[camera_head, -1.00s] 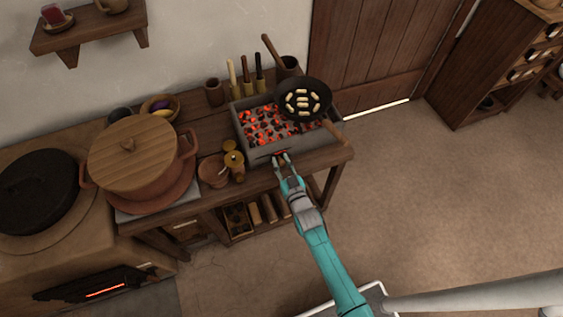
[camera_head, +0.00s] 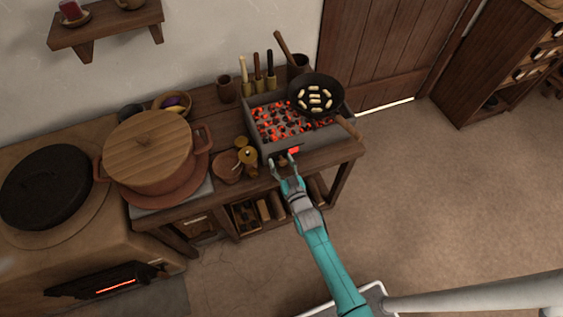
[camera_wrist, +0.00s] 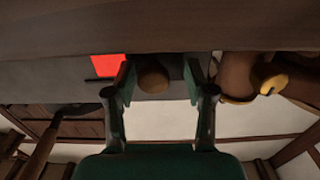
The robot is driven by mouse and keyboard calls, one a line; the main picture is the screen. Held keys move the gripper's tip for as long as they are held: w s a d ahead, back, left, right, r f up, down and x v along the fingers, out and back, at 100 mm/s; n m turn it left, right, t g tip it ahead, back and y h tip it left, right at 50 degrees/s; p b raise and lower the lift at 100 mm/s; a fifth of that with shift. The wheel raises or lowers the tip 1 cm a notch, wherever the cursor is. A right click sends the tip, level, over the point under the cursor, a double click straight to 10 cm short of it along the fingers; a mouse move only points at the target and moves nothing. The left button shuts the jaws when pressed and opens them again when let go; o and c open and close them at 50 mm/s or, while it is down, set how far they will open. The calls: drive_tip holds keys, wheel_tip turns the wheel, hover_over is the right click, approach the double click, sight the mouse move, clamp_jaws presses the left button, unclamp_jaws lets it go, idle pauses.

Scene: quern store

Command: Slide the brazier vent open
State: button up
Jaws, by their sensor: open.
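The brazier (camera_head: 264,146) is a grey box of glowing coals on the wooden table. A bright red vent opening (camera_head: 293,150) shows in its front wall, just right of my gripper (camera_head: 285,166). The wrist view, which looks inverted, shows the red opening (camera_wrist: 108,66) left of my gripper (camera_wrist: 160,82). A round brown vent knob (camera_wrist: 153,77) sits between my two fingers there. The fingers are open, one on each side of the knob, with a gap showing on the right side. Whether the left finger touches the knob I cannot tell.
A black pan (camera_head: 316,94) with pale pieces rests over the brazier's right end, its wooden handle jutting forward. A brown bowl (camera_head: 228,167) and small gold-lidded pots (camera_head: 247,156) stand close left of the brazier. The floor in front is clear.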

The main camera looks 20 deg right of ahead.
drive_tip(key=s, duration=1.2)
idle(0.4)
drive_tip(key=s+r+g, duration=0.1)
drive_tip(key=s+r, duration=0.1)
drive_tip(key=s, duration=1)
drive_tip(key=s+r+g, duration=0.2)
drive_tip(key=s+r, duration=1.5)
drive_tip(key=s, duration=0.3)
drive_tip(key=shift+r, duration=0.4)
